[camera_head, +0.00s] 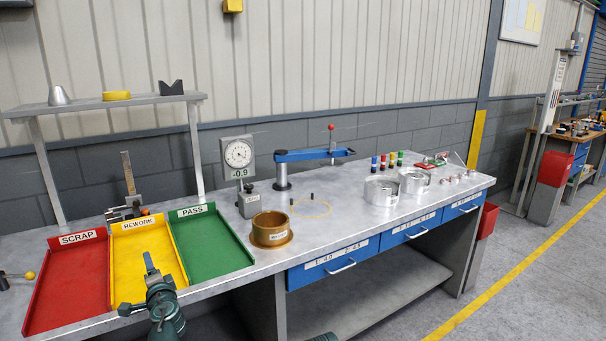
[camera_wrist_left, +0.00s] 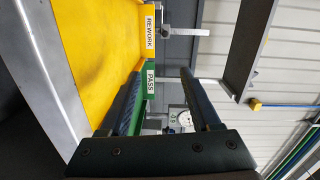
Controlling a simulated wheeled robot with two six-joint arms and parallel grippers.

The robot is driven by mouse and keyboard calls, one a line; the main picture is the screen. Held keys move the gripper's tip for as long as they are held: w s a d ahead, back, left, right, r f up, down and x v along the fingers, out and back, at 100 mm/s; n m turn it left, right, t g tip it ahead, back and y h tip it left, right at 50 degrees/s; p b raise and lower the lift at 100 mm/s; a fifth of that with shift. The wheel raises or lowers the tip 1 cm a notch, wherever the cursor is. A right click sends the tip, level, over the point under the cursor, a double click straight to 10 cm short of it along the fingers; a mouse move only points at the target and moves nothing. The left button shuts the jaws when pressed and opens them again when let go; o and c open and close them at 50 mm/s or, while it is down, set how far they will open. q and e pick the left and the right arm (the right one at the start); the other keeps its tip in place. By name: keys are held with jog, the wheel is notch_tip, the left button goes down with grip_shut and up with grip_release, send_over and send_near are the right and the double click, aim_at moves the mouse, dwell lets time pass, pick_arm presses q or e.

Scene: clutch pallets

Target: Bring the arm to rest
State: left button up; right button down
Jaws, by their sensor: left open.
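My left gripper (camera_head: 150,265) is in front of and above the yellow REWORK tray (camera_head: 127,263), pointing toward the bench. Its jaws are open and empty; in the left wrist view the two fingers (camera_wrist_left: 163,80) stand apart with nothing between them. The REWORK tray also shows in the left wrist view (camera_wrist_left: 95,35), with the green PASS tray (camera_wrist_left: 150,82) beyond the fingers.
The red SCRAP tray (camera_head: 68,285) and green PASS tray (camera_head: 208,245) flank the REWORK tray. A brass ring (camera_head: 271,230), dial gauge (camera_head: 238,155) and blue-armed fixture (camera_head: 310,155) stand to the right. A raised shelf (camera_head: 105,103) is behind the trays.

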pick_arm(q)
jog(key=shift+s+d+r+n, duration=0.1)
jog(key=shift+s+d+n, duration=0.15)
jog(key=shift+d+n, duration=0.2)
jog(key=s+d+f+n+g+h+p, duration=0.1)
jog(key=s+d+f+g+h+p, duration=0.2)
jog(key=s+d, duration=0.5)
jog(key=s+d+f+n+g+h+p, duration=0.2)
jog(key=s+d+g, duration=0.4)
jog(key=d, duration=0.8)
jog(key=s+d+f+n+g+h+p, duration=0.2)
jog(key=s+d+f+g+h+p, duration=0.1)
jog(key=s+d, duration=0.8)
notch_tip(320, 180, down, 4)
jog(key=d+g+p, duration=0.1)
jog(key=g, duration=0.1)
jog(key=shift+s+r+g+h, duration=0.2)
jog(key=shift+g+h, duration=0.1)
jog(key=shift+h, duration=0.1)
